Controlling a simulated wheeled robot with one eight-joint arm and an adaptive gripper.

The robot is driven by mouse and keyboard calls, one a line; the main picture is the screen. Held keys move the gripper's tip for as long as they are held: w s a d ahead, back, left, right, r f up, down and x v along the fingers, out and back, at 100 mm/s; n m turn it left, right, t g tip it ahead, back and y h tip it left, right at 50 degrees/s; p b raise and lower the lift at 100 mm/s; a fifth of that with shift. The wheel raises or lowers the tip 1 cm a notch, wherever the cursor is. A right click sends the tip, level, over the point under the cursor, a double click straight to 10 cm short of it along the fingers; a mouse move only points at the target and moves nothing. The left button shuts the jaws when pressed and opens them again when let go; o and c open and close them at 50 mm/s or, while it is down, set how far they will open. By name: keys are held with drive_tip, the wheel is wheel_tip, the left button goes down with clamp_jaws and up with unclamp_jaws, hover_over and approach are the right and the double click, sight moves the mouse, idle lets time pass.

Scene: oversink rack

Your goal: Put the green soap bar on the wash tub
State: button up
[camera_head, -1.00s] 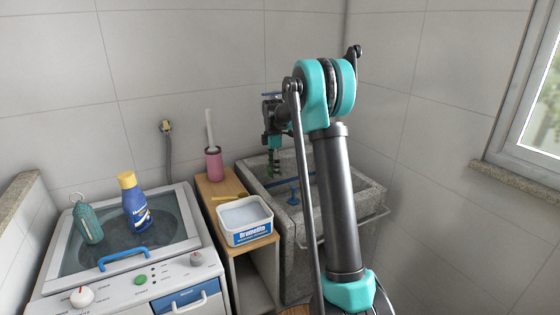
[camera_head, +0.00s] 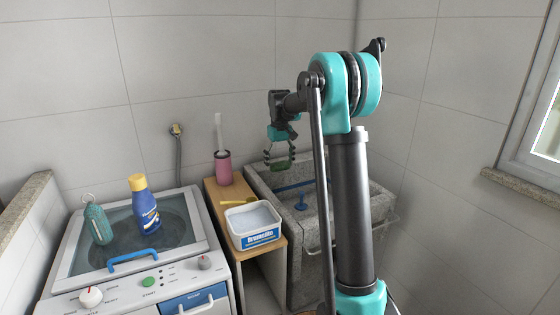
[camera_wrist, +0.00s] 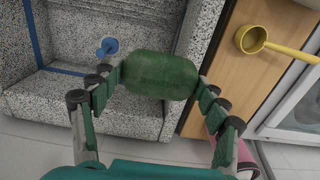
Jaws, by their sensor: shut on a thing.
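The green soap bar (camera_wrist: 160,75) is held between the two fingers of my gripper (camera_wrist: 155,90) in the wrist view. In the head view my gripper (camera_head: 280,158) is shut on the soap bar and hangs over the back left part of the grey stone wash tub (camera_head: 268,208). The soap is in the air, apart from the tub. In the wrist view the speckled tub (camera_wrist: 130,118) lies below the soap, with a blue plunger-like piece (camera_wrist: 107,46) in it. My arm hides part of the tub's right side in the head view.
A wooden shelf (camera_head: 271,258) left of the tub carries a white box (camera_head: 253,224), a yellow scoop (camera_head: 238,202) and a pink brush holder (camera_head: 223,168). A washing machine at left holds a blue bottle (camera_head: 143,205) and a teal bottle (camera_head: 97,222). Walls stand behind and at right.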

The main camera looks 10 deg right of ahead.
hover_over(262, 166)
drive_tip(key=shift+w+f, duration=0.15)
drive_tip(key=shift+f, duration=3.4)
drive_tip(key=shift+f, duration=0.15)
drive_tip(key=o, duration=1.2)
wheel_tip(262, 166, up, 12)
drive_tip(key=shift+r, duration=0.2)
